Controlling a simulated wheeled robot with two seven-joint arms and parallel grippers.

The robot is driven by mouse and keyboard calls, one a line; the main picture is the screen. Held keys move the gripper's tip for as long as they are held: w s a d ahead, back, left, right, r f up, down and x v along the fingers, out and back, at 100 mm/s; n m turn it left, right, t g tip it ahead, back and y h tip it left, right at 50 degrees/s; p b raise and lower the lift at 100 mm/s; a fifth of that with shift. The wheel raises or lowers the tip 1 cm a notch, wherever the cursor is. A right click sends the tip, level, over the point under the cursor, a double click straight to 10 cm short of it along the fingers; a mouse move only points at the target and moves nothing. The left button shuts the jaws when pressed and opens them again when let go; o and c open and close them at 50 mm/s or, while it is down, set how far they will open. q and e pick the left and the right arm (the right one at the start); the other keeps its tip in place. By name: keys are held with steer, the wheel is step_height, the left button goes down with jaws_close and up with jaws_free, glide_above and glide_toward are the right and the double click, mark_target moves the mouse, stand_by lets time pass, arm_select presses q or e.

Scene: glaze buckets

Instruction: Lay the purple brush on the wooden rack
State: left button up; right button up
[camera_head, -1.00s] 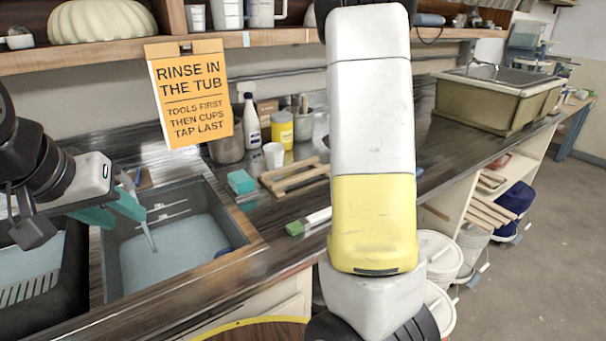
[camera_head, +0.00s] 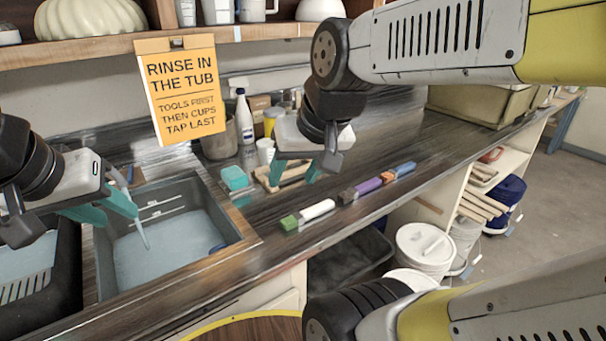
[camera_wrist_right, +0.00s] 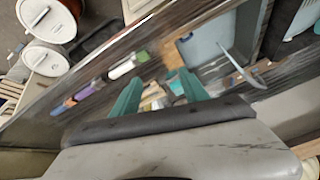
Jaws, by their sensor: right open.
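The purple brush (camera_head: 368,186) lies on the counter near its front edge, its dark bristle end toward the left. It also shows at the left of the right wrist view (camera_wrist_right: 83,94). The wooden rack (camera_head: 268,183) lies on the counter further back, partly hidden by my right gripper (camera_head: 294,173). That gripper is open and empty, its teal fingers apart in front of the rack and left of the purple brush. My left gripper (camera_head: 112,208) is over the left side of the tub, with its fingers apart; a light blue tool shows beside one finger.
A green-and-white brush (camera_head: 308,215) and an orange-and-blue brush (camera_head: 398,172) lie either side of the purple brush. A teal sponge (camera_head: 234,178) is left of the rack. The grey tub (camera_head: 200,262) is sunk into the counter. A hanging sign (camera_head: 181,90) stands behind.

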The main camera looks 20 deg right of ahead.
steer(key=w+d+f+m+g+h, duration=0.25)
steer(key=w+d+m, duration=0.25)
steer(key=w+d, duration=0.25)
steer(key=m+g+h, duration=0.2)
steer(key=m+h, duration=0.1)
steer(key=m, duration=0.6)
glide_toward(361, 187)
steer(key=shift+w+a+f, duration=0.15)
steer(key=shift+w+f, duration=0.1)
steer(key=shift+w, duration=0.35)
steer(key=shift+m, duration=0.3)
steer(key=x, duration=0.8)
steer(key=shift+s, duration=0.35)
steer(key=shift+h, duration=0.25)
jaws_close()
